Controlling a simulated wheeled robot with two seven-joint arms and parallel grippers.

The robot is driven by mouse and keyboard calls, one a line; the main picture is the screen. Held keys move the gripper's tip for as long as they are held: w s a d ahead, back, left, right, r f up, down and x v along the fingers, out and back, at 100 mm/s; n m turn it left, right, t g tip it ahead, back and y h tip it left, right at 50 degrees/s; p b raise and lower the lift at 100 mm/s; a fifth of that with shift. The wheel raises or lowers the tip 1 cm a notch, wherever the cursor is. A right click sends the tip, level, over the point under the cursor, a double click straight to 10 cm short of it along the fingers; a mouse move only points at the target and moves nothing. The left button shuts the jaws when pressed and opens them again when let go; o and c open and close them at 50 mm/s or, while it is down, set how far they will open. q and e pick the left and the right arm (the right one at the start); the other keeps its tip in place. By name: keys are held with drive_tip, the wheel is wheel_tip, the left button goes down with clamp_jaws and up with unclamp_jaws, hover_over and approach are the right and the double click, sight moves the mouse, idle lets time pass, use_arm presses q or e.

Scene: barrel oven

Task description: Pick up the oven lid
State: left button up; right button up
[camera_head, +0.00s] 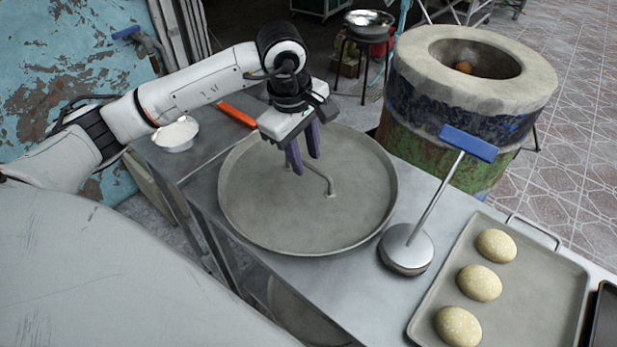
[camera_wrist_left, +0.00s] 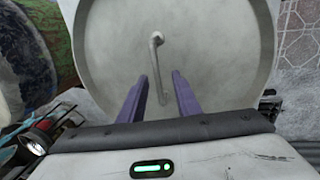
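The oven lid (camera_head: 290,222) is a large round grey metal disc with a raised rim, lying on the metal table. Its bent bar handle (camera_head: 331,183) rises from the middle. My left gripper (camera_head: 304,165) is above the lid near the handle, with its purple fingers apart and nothing held. In the left wrist view the lid (camera_wrist_left: 205,50) fills the middle, and the handle (camera_wrist_left: 157,62) runs down between the open fingers (camera_wrist_left: 160,85). I cannot tell whether the fingers reach the handle's depth. My right gripper is not in view.
The barrel oven (camera_head: 450,110) stands behind the table with its top open. A blue-handled press (camera_head: 407,248) stands right of the lid. A tray (camera_head: 547,290) with dough rounds (camera_head: 479,283) is at right. A bowl of white powder (camera_head: 176,135) and an orange-handled tool (camera_head: 236,114) are at left.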

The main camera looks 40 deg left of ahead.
sight(309, 164)
use_arm(q)
drive_tip(key=f, duration=0.2)
drive_tip(key=w+f, duration=0.1)
drive_tip(key=f, duration=0.1)
drive_tip(key=shift+w+f, duration=0.15)
drive_tip(key=shift+w, duration=0.05)
drive_tip(key=shift+c, duration=0.3)
clamp_jaws()
drive_tip(key=shift+w, duration=0.1)
idle(0.8)
